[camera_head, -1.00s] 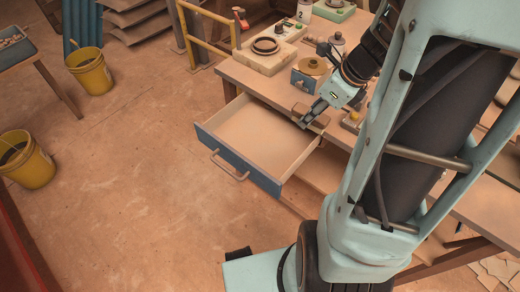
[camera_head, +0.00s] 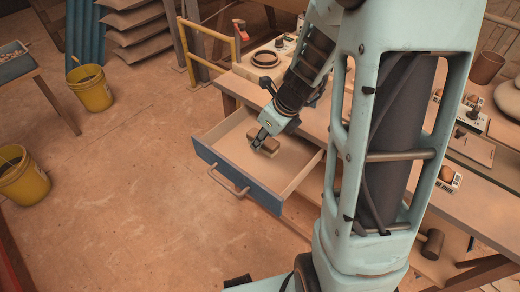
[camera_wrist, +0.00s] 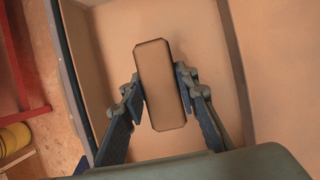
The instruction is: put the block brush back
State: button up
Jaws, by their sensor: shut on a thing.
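The block brush (camera_head: 264,147) is a small brown wooden block. My gripper (camera_head: 258,140) is shut on it and holds it over the open drawer (camera_head: 213,178). In the wrist view the block (camera_wrist: 160,72) stands lengthwise between the two fingers of my gripper (camera_wrist: 163,92), with the drawer floor (camera_wrist: 110,40) behind it. The drawer has a blue front with a bar handle and holds nothing else that I can see. I cannot tell whether the block touches the drawer floor. Any bristles are hidden.
The workbench (camera_head: 338,150) extends to the right of the drawer, with a round ring on a block (camera_head: 266,58) at its back. Two yellow buckets (camera_head: 91,88) stand on the floor at the left. The floor in front of the drawer is clear.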

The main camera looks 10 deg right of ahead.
jog(key=shift+w+a+f, duration=0.1)
jog(key=shift+a+f, duration=0.1)
jog(key=shift+f, duration=0.15)
notch_tip(320, 180, down, 3)
jog(key=shift+w+a+f+b, duration=0.1)
jog(key=shift+f+b, duration=0.1)
jog(key=shift+b, duration=1)
jog(key=shift+r, duration=0.1)
jog(key=o, duration=0.7)
jog(key=shift+f, duration=0.2)
jog(key=shift+c, duration=0.2)
jog(key=o, duration=0.4)
jog(key=shift+o, duration=0.2)
jog(key=shift+r, duration=0.1)
